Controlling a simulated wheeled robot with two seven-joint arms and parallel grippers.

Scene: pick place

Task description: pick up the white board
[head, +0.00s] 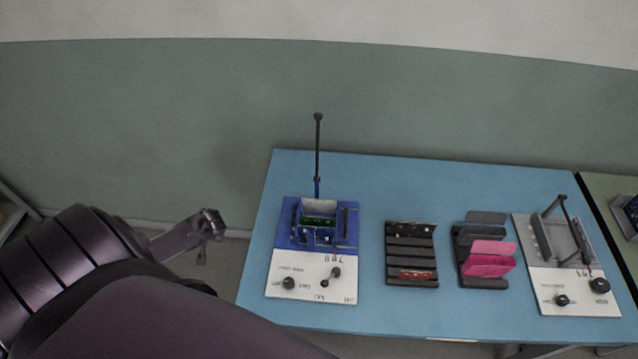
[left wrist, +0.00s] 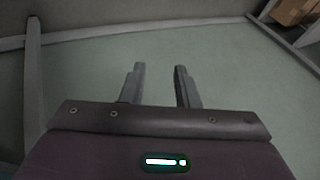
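No loose board that is plainly white shows. The blue test fixture (head: 284,238) on the left of the table has a pale panel (head: 319,206) upright behind a green circuit board (head: 318,221), and a white front plate (head: 312,291). I cannot tell whether the pale panel is the white board. My left gripper (head: 208,238) is off the table, left of its edge and apart from everything. In the left wrist view its two fingers (left wrist: 159,82) stand apart with only floor between them. My right gripper is not in view.
A black slotted rack (head: 411,254) holds a red board low down. Another rack (head: 484,283) holds pink (head: 488,262) and dark grey boards. A grey fixture (head: 575,282) stands at the right of the blue table (head: 400,318). A tall thin lever (head: 318,150) rises from the blue fixture.

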